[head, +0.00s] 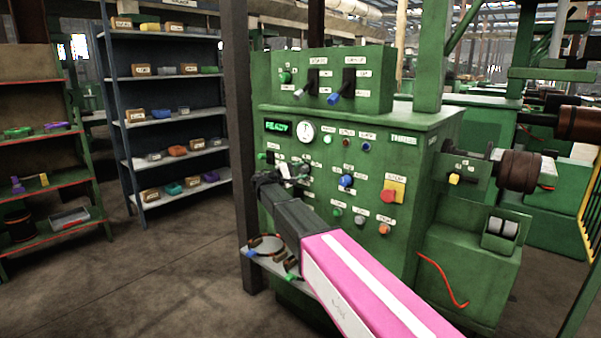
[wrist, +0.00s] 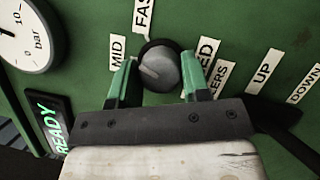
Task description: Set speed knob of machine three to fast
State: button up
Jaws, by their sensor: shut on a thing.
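The green machine labelled THREE (head: 404,138) stands in the middle of the head view. In the wrist view its grey speed knob (wrist: 163,72) sits between the green fingertips of my gripper (wrist: 158,66), which is shut on it. The knob's pale pointer line faces left, roughly toward the MID label (wrist: 118,52). The partly cut-off FAST label (wrist: 143,15) is above the knob. A label ending in "ED" (wrist: 207,50) is at the right, partly covered by a finger. In the head view my gripper (head: 268,178) is at the panel's left side and the knob cannot be made out.
A pressure gauge (wrist: 25,35) and a lit READY display (wrist: 43,122) are left of my gripper. UP (wrist: 263,73) and DOWN labels are at the right. A dark post (head: 239,120) stands close left of the machine.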

jog(key=m+y, duration=0.1)
jog(key=m, duration=0.2)
jog(key=m+g, duration=0.1)
jog(key=m, duration=0.1)
jog(key=shift+m+y, duration=0.4)
dwell(0.4)
jog(key=o, duration=0.9)
jog(key=v, duration=1)
jog(key=shift+a+r, duration=0.25)
jog(key=shift+a, duration=0.15)
jog(key=shift+s, duration=0.15)
